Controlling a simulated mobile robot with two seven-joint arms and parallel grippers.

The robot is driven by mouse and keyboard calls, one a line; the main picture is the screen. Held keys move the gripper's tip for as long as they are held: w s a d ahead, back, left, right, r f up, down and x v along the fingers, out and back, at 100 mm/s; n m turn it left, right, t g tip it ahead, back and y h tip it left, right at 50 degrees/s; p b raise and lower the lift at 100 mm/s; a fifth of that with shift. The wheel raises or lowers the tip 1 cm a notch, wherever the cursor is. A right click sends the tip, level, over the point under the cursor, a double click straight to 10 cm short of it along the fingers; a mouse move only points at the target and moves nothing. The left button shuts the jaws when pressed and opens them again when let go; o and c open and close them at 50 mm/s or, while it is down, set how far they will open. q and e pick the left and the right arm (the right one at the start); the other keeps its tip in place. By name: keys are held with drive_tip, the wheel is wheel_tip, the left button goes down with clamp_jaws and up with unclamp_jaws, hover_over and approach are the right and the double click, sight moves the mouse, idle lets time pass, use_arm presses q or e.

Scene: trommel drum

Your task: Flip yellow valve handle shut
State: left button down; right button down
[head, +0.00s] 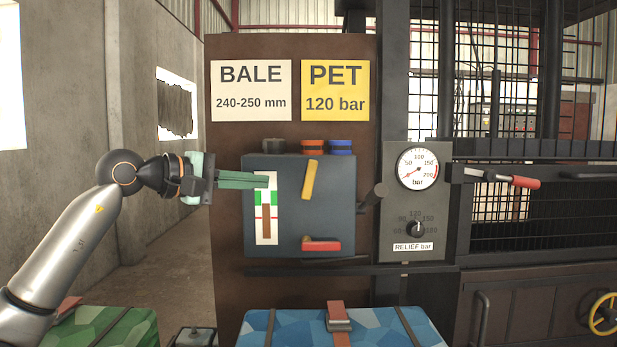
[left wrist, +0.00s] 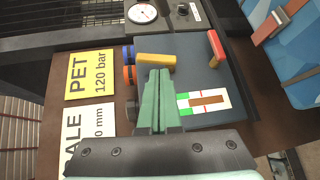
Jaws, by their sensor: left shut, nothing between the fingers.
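The yellow valve handle (head: 309,180) is on the front of a dark blue-grey box (head: 335,222). It stands nearly upright, its top leaning slightly right. In the left wrist view, the yellow handle (left wrist: 156,60) lies just beyond my fingertips. My left gripper (head: 267,181) comes in from the left with its green fingers shut and empty. In the head view its tips are left of the handle, with a gap between them, over the top of the white gauge strip (head: 273,238). The left gripper also shows in the left wrist view (left wrist: 160,75). My right gripper is not in view.
A red handle (head: 321,246) lies level low on the box. Black, orange (head: 312,146) and blue (head: 341,146) fittings sit on top. A pressure gauge panel (head: 430,165) with a relief knob is right.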

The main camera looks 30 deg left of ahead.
sight(309, 179)
use_arm(q)
drive_tip(key=a+r, duration=0.1)
drive_tip(key=s+a+r+y, duration=0.1)
drive_tip(key=a, duration=0.1)
drive_tip(key=a+r+t+y, duration=0.1)
drive_tip(key=shift+s+a, duration=0.15)
drive_tip(key=shift+a, duration=0.05)
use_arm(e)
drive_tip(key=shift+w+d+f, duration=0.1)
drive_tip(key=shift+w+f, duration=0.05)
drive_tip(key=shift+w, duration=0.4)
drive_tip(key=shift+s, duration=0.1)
